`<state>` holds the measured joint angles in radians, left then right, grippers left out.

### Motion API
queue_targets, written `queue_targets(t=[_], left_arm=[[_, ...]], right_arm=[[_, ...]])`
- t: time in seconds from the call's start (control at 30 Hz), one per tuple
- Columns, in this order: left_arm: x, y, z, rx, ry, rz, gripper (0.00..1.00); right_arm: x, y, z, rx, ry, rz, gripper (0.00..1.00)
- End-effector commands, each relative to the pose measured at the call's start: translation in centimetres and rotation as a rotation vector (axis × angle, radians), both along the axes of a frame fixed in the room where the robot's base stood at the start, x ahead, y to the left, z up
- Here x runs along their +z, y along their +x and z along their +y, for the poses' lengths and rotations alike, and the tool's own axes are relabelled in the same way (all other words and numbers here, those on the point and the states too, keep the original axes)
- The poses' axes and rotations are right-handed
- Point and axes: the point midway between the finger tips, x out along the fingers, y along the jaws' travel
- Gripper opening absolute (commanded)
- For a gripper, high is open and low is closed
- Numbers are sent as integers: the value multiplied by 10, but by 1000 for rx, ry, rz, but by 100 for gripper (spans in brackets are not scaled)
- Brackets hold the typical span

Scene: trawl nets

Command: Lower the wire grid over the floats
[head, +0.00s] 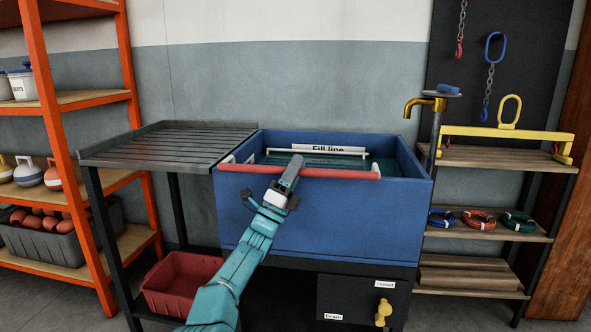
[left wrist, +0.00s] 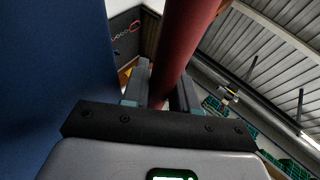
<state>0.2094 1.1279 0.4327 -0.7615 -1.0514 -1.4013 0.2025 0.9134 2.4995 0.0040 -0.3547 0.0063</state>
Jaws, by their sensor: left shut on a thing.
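A red bar (head: 340,173) with white ends runs along the front rim of the blue tank (head: 330,220). My left gripper (head: 294,170) is shut on this bar, left of its middle. In the left wrist view the red bar (left wrist: 180,50) passes between the fingers of the gripper (left wrist: 163,85). The bar looks like the front handle of the wire grid, but I cannot make out the mesh clearly. The tank's inside shows only as a narrow teal strip (head: 320,160) below the "Fill line" label (head: 342,149). I see no floats in the tank. My right gripper is not in view.
A slatted metal drainer (head: 165,145) adjoins the tank on the left, with a red bin (head: 182,283) below. A brass tap (head: 425,105) stands at the back right. Orange shelving (head: 55,130) is far left; wooden shelves (head: 495,157) with coiled ropes are right.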

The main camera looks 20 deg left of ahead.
Motion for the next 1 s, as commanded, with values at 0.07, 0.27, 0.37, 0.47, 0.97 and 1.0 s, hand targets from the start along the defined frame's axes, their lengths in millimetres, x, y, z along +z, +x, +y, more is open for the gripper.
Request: queue_targets(t=[0.07,0.27,0.37,0.47,0.97,1.0], left_arm=[[2,-2,-3,-6,6,-10,0],[1,-3,-2,-4,5,-8,48],[1,-3,-2,-4,4,-6,48],[0,-4,-1,-3,3,-5,48],[-47,-40,15,-1,1,0,48],[-54,-45,18,-1,2,-1,48]], right_arm=[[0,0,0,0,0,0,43],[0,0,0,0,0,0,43],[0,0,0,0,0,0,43],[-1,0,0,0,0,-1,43],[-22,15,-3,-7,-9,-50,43],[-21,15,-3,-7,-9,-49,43]])
